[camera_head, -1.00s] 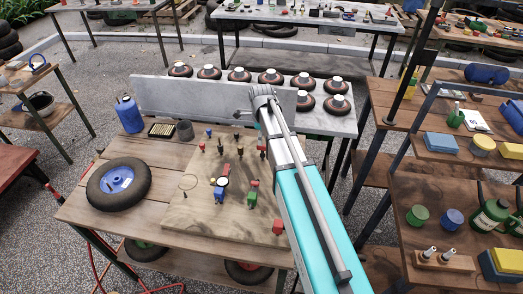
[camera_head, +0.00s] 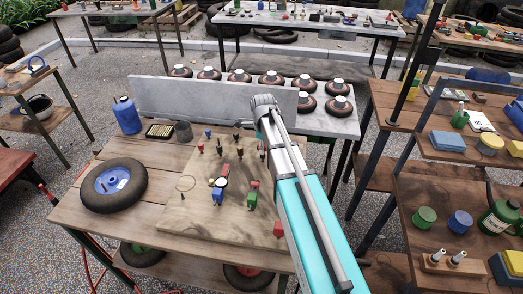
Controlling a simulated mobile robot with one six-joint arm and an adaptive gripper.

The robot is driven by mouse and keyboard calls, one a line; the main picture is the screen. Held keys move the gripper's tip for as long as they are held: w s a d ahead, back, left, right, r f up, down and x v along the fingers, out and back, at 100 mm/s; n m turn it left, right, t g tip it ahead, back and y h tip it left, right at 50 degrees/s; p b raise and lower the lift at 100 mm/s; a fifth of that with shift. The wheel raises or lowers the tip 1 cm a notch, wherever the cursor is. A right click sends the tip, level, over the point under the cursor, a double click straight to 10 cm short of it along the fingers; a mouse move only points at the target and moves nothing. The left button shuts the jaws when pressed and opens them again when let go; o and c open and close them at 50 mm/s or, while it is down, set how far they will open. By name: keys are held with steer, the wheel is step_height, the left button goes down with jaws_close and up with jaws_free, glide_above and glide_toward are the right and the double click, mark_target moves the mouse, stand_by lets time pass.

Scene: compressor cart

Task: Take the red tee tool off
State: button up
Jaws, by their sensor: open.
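A wooden board (camera_head: 185,225) lies on the cart's plank top (camera_head: 120,218) and bears several small fittings and tools. A small red upright piece (camera_head: 262,153) stands near the board's far right, just left of my arm. Another red part (camera_head: 226,169) stands near the board's middle, behind a round white-faced gauge (camera_head: 222,182). They are too small to tell which is the red tee tool. My arm reaches up from the lower right across the board's right side. My gripper does not show; the arm hides that part of the board.
A black wheel (camera_head: 113,185), blue bottle (camera_head: 127,115) and grey upright panel (camera_head: 200,98) border the workspace. Shelves with cans (camera_head: 424,218) stand right.

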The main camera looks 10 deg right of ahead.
jaws_close()
stand_by(0.4)
steer(key=shift+r, duration=0.2)
step_height(320, 180, up, 2)
steer(key=shift+r+p, duration=0.1)
steer(key=shift+p, duration=1.15)
steer(key=s+a+r+p, duration=0.1)
steer(key=s+r+p, duration=0.9)
steer(key=s, duration=0.4)
steer(key=shift+a+r, duration=0.25)
steer(key=shift+p, duration=0.3)
